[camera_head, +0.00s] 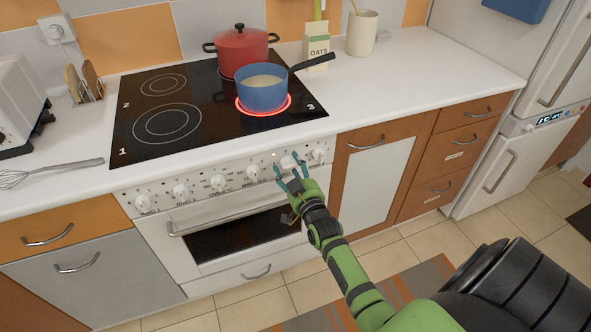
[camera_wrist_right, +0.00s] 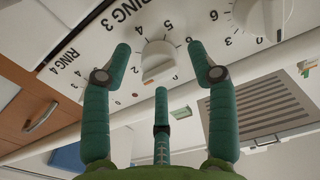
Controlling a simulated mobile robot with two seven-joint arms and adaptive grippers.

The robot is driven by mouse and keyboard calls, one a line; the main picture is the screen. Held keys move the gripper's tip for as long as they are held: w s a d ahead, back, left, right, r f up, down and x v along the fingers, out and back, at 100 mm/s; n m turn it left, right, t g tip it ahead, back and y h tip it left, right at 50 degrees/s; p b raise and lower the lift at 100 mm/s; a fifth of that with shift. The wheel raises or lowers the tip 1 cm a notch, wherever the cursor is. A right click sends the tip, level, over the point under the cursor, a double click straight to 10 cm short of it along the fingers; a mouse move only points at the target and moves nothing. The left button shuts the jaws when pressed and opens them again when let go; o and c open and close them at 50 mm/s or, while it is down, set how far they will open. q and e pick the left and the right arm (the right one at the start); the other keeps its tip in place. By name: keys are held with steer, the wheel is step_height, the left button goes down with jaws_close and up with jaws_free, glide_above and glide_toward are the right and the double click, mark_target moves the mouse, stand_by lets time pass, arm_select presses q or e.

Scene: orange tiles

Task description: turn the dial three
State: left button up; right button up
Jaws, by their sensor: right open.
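A row of white dials runs along the stove's front panel (camera_head: 236,180). My right gripper (camera_head: 290,170) is open at the right part of this row, its fingers pointing at the panel. In the wrist view, a white dial (camera_wrist_right: 160,65) with numbers around it shows between the open fingers of my right gripper (camera_wrist_right: 158,47); I cannot tell whether they touch it. RING 3 (camera_wrist_right: 108,14) and RING 4 (camera_wrist_right: 66,60) labels are printed left of this dial. Another dial (camera_wrist_right: 264,18) is at the upper right. My left gripper is not in view.
A blue pan (camera_head: 263,93) stands on the glowing ring marked 3, its handle pointing right. A red lidded pot (camera_head: 241,48) stands behind it. The oven door handle (camera_head: 232,215) is below the dials. A whisk (camera_head: 50,170) lies on the left counter.

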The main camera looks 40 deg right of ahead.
steer(key=v, duration=1.1)
steer(key=shift+s+a, duration=0.2)
steer(key=shift+s, duration=0.1)
steer(key=s+a+f+n+g+y, duration=0.1)
steer(key=s+a+f+g, duration=0.2)
steer(key=f, duration=0.6)
steer(key=s+a+f+g+y, duration=0.1)
steer(key=s+a+f+g, duration=0.15)
steer(key=f, duration=0.65)
steer(key=s+a+f+n+g+y, duration=0.1)
steer(key=s+a+f+g+y, duration=0.2)
steer(key=f, duration=0.7)
steer(key=s+f+n+g, duration=0.1)
steer(key=s+f+g, duration=0.1)
steer(key=s+f, duration=0.3)
steer(key=s+a+f+n+g, duration=0.1)
steer(key=s+f+g, duration=0.2)
steer(key=s, duration=1.1)
steer(key=s+f+n+g+h, duration=0.1)
steer(key=s+f+g, duration=0.2)
steer(key=s+f, duration=0.4)
steer(key=s, duration=0.3)
steer(key=shift+a+f, duration=0.3)
steer(key=shift+a, duration=0.05)
